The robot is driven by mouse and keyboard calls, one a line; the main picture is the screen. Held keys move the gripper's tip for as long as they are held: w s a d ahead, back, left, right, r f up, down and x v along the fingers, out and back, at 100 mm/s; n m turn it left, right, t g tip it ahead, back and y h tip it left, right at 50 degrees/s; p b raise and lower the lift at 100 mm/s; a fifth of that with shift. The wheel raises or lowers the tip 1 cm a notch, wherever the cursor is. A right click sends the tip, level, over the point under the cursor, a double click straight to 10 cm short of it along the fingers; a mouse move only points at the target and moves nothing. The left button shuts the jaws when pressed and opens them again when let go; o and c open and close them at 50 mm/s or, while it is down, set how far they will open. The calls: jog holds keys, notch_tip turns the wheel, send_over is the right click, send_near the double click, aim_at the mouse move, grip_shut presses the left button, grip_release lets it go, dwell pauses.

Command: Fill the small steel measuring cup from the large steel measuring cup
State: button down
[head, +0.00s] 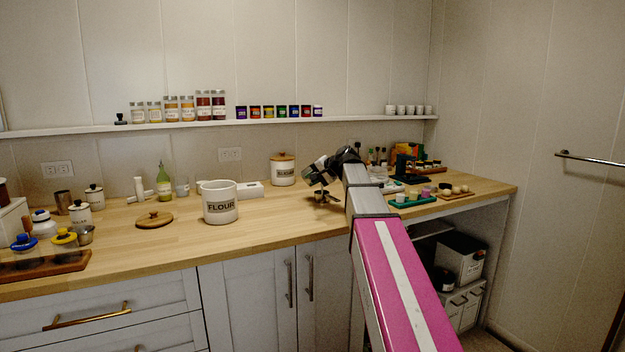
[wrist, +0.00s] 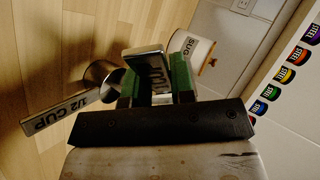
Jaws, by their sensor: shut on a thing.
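My gripper (wrist: 156,82) is shut on the upright steel handle of a measuring cup (wrist: 147,62), which I take to be the large one. Its lettering is only partly readable, and its bowl is mostly hidden in the wrist view. A second steel measuring cup (wrist: 100,76), its handle marked 1/2 CUP, is close by on the left in that view; I take it for the small one. In the head view my gripper (head: 318,174) is above the counter, with the small cup (head: 326,197) below it. I cannot see what either cup contains.
The wooden counter (head: 270,228) is clear in front of the cups. A FLOUR canister (head: 220,206) stands to the left, a SUGAR canister (head: 283,171) behind. Trays with small items, including a green tray (head: 408,202), lie to the right. A shelf (head: 60,130) with jars runs above.

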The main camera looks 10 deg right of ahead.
dwell(0.3)
jog(key=shift+y, duration=0.3)
dwell(0.4)
jog(key=shift+d+f+y, duration=0.1)
jog(key=shift+d+y, duration=0.05)
jog(key=shift+y, duration=0.15)
dwell(0.4)
jog(key=shift+s+f+t, duration=0.1)
jog(key=shift+t, duration=0.2)
dwell(0.4)
